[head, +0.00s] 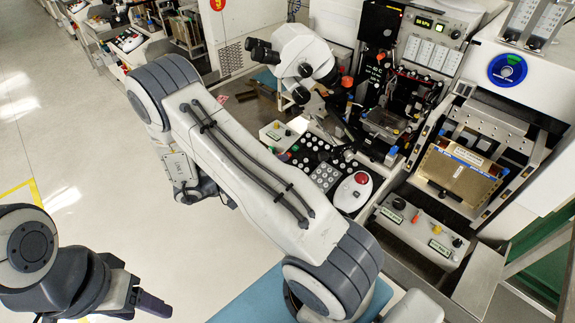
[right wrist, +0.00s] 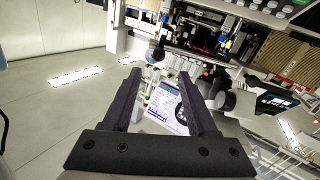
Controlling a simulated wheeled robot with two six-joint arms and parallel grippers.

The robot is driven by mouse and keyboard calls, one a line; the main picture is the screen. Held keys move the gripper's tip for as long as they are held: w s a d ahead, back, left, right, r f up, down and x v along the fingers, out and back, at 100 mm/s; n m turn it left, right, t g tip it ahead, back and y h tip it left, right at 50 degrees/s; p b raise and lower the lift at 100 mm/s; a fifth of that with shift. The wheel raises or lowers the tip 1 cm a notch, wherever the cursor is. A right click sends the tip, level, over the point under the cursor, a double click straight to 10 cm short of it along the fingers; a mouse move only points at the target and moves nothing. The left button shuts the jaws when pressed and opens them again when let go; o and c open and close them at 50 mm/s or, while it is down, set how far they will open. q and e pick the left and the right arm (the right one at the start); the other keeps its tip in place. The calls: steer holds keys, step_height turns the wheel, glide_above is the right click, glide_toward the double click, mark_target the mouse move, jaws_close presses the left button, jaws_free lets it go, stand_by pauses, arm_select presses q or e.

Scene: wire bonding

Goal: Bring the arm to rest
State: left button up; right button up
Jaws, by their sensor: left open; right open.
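My right arm (head: 245,165) stretches across the middle of the head view, bent at its elbow at the upper left. Its gripper is hidden behind the arm there. In the right wrist view the right gripper (right wrist: 161,75) is open, with its two dark fingers apart and nothing between them. Part of a machine with a white and blue label (right wrist: 165,117) shows beyond the fingers. My left gripper (head: 152,304) is at the lower left of the head view, over the floor and away from the bench; its dark fingers partly overlap and hold nothing visible.
A gold-coloured plate (head: 458,177) and a control box (head: 425,232) are farther right. Open floor (head: 75,130) lies left.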

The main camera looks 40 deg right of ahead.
stand_by(0.4)
steer(key=w+n+t+y, duration=0.5)
steer(key=w+n+t, duration=0.1)
steer(key=w+t, duration=0.7)
steer(key=w+a+r+n+t+y, duration=0.2)
steer(key=w+a+n+t+y, duration=0.15)
steer(key=a+n+y, duration=0.4)
steer(key=s+a+r+n+g+y, duration=0.1)
steer(key=s+a+n+g+y, duration=0.2)
steer(key=s, duration=0.5)
steer(key=s+a+n+g+y, duration=0.1)
steer(key=s+a+n+g, duration=0.3)
steer(key=s, duration=0.5)
steer(key=s+a+r+n+g, duration=0.1)
steer(key=s+a+r+n, duration=0.1)
steer(key=s+a+n, duration=0.2)
steer(key=s+a+r+n+g, duration=0.1)
steer(key=s+a+r+n, duration=0.2)
steer(key=s+a, duration=0.6)
steer(key=shift+s+a+r+n+y, duration=0.25)
steer(key=shift+a+r+n+y, duration=0.1)
steer(key=shift+n+y, duration=0.1)
